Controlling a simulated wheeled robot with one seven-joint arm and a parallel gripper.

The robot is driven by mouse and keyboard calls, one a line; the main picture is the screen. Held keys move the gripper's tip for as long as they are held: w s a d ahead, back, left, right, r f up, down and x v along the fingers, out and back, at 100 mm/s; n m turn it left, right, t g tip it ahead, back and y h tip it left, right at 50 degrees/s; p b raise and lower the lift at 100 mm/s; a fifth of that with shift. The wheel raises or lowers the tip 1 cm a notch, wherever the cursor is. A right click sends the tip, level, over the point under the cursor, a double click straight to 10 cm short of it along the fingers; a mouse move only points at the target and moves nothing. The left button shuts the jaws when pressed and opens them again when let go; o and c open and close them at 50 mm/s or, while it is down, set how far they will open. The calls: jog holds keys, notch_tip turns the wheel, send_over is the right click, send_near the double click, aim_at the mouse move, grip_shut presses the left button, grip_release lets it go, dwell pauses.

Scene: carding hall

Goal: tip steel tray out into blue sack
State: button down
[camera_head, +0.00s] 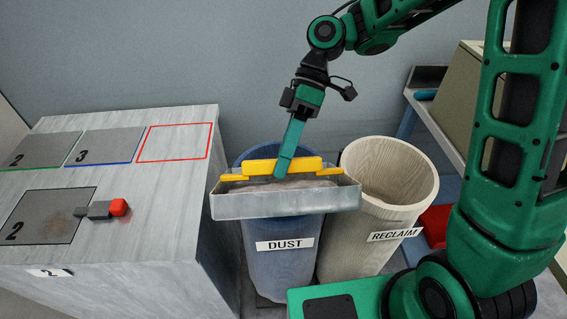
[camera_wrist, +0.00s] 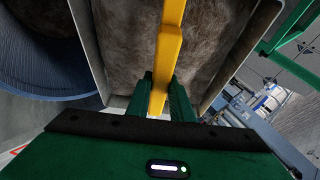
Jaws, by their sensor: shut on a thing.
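The steel tray (camera_head: 285,204) hangs level above the blue sack in the head view, with greyish-brown fluff inside. My gripper (camera_head: 285,168) is shut on the tray's yellow handle (camera_head: 258,166), which spans the tray. In the wrist view the green fingers (camera_wrist: 161,98) close on the yellow handle (camera_wrist: 167,60), and brown fluff (camera_wrist: 128,40) fills the tray on both sides. The blue sack (camera_head: 280,250) stands upright on the floor and is labelled DUST. The tray hides most of its mouth. Its ribbed inside shows at the left of the wrist view (camera_wrist: 45,60).
A cream bin (camera_head: 365,225) labelled RECLAIM stands open, close to the right of the blue sack. A grey bench (camera_head: 150,230) at left holds numbered plates, a red-outlined square (camera_head: 175,142) and a red-ended tool (camera_head: 103,209). A red object (camera_head: 436,225) lies at right.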

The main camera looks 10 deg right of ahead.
jog(key=shift+w+d+m+g+y, duration=0.1)
jog(key=shift+w+m+g+y, duration=0.15)
jog(key=shift+w+g, duration=0.95)
jog(key=shift+w+d+m+g+y, duration=0.1)
jog(key=shift+w+m+g+y, duration=0.15)
jog(key=shift+w+g, duration=0.95)
jog(key=shift+w+a+t, duration=0.1)
jog(key=shift+w+t, duration=0.2)
notch_tip(320, 180, up, 7)
jog(key=n+t+h, duration=0.1)
jog(key=n+t, duration=0.1)
jog(key=t, duration=0.9)
jog(key=shift+n+h, duration=0.3)
jog(key=shift+s+f, duration=0.1)
